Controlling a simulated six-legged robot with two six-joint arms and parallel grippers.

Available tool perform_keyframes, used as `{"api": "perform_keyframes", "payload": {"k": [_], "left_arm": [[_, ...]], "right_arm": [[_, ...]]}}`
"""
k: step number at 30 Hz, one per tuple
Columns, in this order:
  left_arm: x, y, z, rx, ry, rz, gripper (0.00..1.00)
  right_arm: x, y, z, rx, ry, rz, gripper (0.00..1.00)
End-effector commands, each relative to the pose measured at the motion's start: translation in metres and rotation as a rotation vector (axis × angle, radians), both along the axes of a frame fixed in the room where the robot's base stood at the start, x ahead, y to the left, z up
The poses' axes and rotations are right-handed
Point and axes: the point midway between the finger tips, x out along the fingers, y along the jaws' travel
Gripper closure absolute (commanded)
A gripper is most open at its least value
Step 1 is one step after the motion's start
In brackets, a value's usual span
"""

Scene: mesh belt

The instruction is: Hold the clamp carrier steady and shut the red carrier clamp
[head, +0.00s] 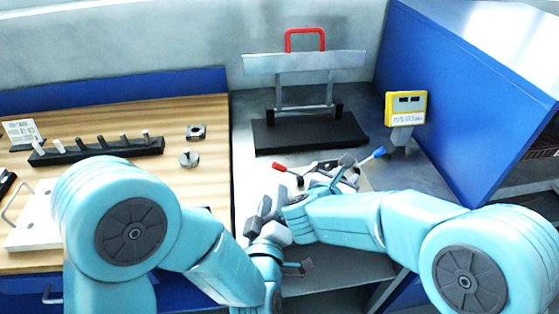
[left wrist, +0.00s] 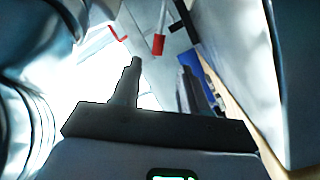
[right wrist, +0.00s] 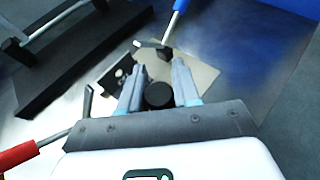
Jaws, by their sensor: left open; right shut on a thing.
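The clamp carrier (head: 322,167) sits on the grey bench, partly hidden by my right gripper. Its red clamp handle (head: 279,167) sticks out to the left; it also shows in the left wrist view (left wrist: 158,45) and the right wrist view (right wrist: 16,155). A blue handle (head: 373,153) sticks out to the right. My right gripper (head: 345,166) is shut on a dark round part (right wrist: 159,95) of the carrier. My left gripper (head: 271,208) is open and empty, just in front of the red handle and apart from it. Whether the clamp is fully open cannot be told.
A black-based stand (head: 310,133) with a red top handle (head: 305,34) stands behind the carrier. A yellow display (head: 405,107) and blue panel (head: 460,90) are at the right. A wooden table (head: 215,150) with a black peg rack (head: 97,150) lies left.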

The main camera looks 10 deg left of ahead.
Motion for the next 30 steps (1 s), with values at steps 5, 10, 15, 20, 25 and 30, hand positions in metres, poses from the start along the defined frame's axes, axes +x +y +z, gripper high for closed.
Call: {"api": "perform_keyframes", "payload": {"k": [5,10,15,20,25,30], "left_arm": [[0.025,0.001,0.002,-0.005,-0.005,0.000,0.56],[0.063,0.004,0.002,-0.004,-0.006,0.001,0.56],[0.095,0.006,0.002,-0.004,-0.005,0.000,0.56],[0.112,0.006,0.002,-0.003,-0.005,-0.002,0.56],[0.118,0.006,0.002,-0.003,-0.004,-0.003,0.56],[0.118,0.006,0.002,-0.003,-0.004,-0.003,0.56]], "right_arm": [[0.000,0.000,0.000,0.000,0.001,0.000,1.00],[0.000,0.000,0.000,0.000,0.000,0.000,1.00],[0.000,0.000,0.000,0.000,0.000,0.000,1.00],[0.000,0.000,0.000,0.000,0.000,0.000,1.00],[0.000,0.000,0.000,0.000,0.000,-0.001,1.00],[0.000,0.000,0.000,0.000,0.000,-0.001,1.00]]}}
